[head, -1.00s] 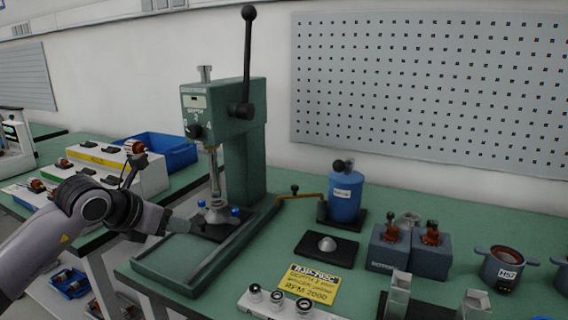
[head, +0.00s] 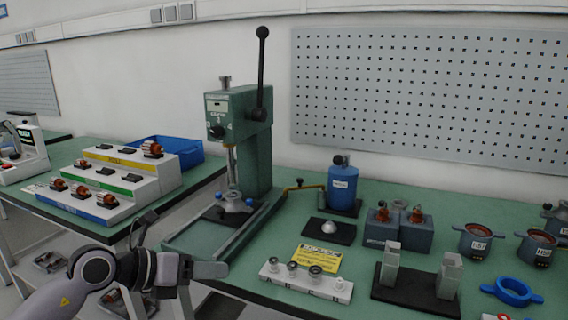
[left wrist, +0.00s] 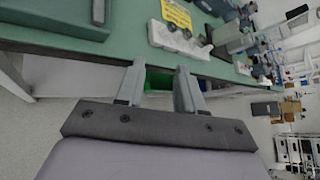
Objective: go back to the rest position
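My left gripper (head: 222,270) is in front of the bench's near edge, at the lower left of the head view. The left wrist view shows its two fingers (left wrist: 158,84) apart with nothing between them. The green press (head: 242,150) stands behind it on the bench, with its lever upright. A grey conical part (head: 234,203) sits on the press base, with blue knobs beside it. The gripper is clear of the press. My right gripper is not in view.
The green bench (head: 262,277) has its front edge close to my left gripper. A white block with round parts (head: 305,281), a dark stand with two grey posts (head: 415,290) and a blue ring (head: 511,292) lie near that edge. A stepped rack (head: 130,172) stands on the left table.

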